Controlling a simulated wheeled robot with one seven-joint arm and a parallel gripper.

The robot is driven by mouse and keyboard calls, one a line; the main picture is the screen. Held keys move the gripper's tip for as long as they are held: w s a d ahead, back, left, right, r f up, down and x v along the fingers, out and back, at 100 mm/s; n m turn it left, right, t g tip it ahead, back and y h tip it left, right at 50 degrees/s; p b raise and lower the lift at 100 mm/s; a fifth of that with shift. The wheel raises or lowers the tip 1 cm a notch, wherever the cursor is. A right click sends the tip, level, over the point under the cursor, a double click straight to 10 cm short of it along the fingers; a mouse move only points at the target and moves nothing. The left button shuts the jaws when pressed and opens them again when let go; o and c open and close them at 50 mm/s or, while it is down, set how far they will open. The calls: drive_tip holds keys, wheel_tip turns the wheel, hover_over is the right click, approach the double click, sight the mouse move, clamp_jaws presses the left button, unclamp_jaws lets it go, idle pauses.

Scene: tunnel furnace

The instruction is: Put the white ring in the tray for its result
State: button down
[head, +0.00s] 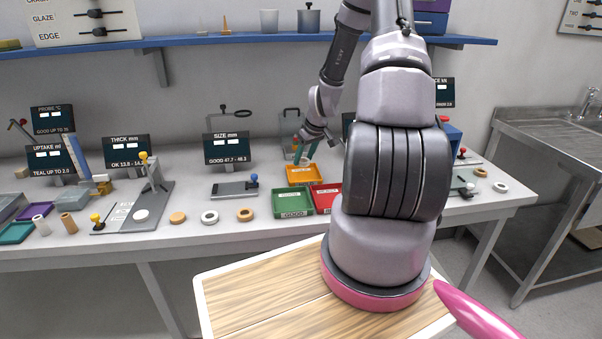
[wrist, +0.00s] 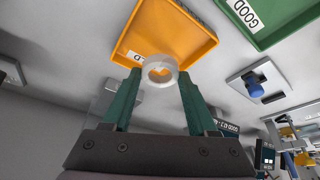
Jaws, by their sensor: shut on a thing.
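My gripper (wrist: 160,75) is shut on a white ring (wrist: 160,63), which sits between the tips of its green fingers. In the head view my gripper (head: 305,148) is above the orange tray (head: 300,182) at the back of the bench, and the ring is too small there to make out clearly. The orange tray (wrist: 195,52) lies behind the ring in the wrist view; its label is partly hidden. The green tray (head: 293,213), labelled GOOD, is in front of it. The red tray (head: 331,206) is beside the green one, partly covered by my arm.
A size gauge (head: 235,190) stands left of the trays. Several loose rings lie along the bench front, including another white ring (head: 210,217) and a tan ring (head: 245,214). A thickness gauge (head: 140,200) is further left. A blue shelf (head: 250,40) runs above.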

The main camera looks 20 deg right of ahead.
sight(306, 164)
drive_tip(key=shift+f, duration=2.45)
drive_tip(key=shift+f, duration=0.1)
drive_tip(key=shift+c, duration=0.9)
unclamp_jaws()
drive_tip(key=shift+d, duration=0.1)
drive_tip(key=s+a+r+m, duration=0.1)
drive_tip(key=s+a+r, duration=0.2)
drive_tip(key=r, duration=0.7)
drive_tip(key=s+a+r+m+t+h, duration=0.15)
drive_tip(key=s+r, duration=0.25)
drive_tip(key=r, duration=0.6)
drive_tip(key=s+a+r+g+y, duration=0.1)
drive_tip(key=s+a+r, duration=0.2)
drive_tip(key=r, duration=0.7)
drive_tip(key=s+a+r+m+t, duration=0.1)
drive_tip(key=s+a+r+m, duration=0.1)
drive_tip(key=s+a+r, duration=0.2)
drive_tip(key=s+a+r+m+t+y, duration=0.1)
drive_tip(key=s+a+r, duration=0.3)
drive_tip(key=s+r, duration=0.5)
drive_tip(key=s+m, duration=0.1)
drive_tip(key=s, duration=0.2)
drive_tip(key=shift+s, duration=0.2)
